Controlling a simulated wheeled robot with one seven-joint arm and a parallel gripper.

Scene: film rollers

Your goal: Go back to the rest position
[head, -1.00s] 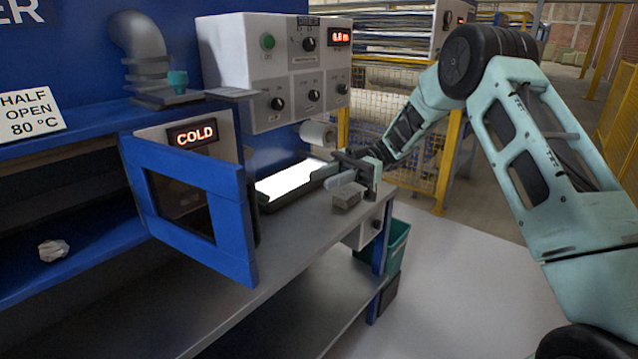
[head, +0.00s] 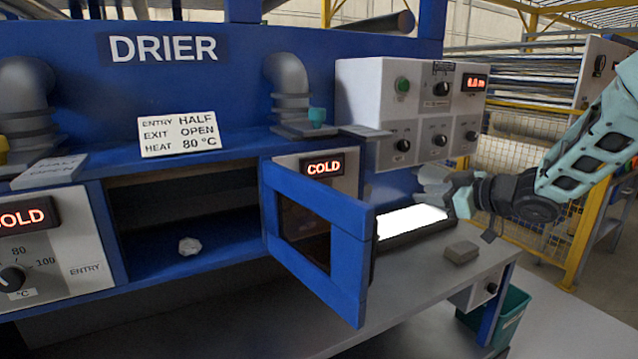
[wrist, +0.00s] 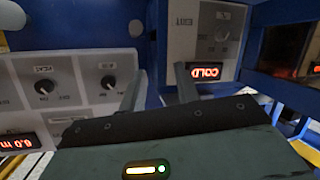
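My gripper (head: 432,186) is raised at the right of the head view, in front of the white control box and above the lit white tray. In the wrist view its two fingers (wrist: 160,85) stand apart with nothing between them. My arm comes in from the right edge and the fingers point left, toward the drier. The wrist view shows the control dials and the COLD display upside down beyond the fingers.
The blue drier door (head: 318,240) stands open left of the lit tray (head: 412,221). A grey block (head: 461,253) lies on the bench (head: 420,285). A teal bin (head: 508,315) stands below the bench.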

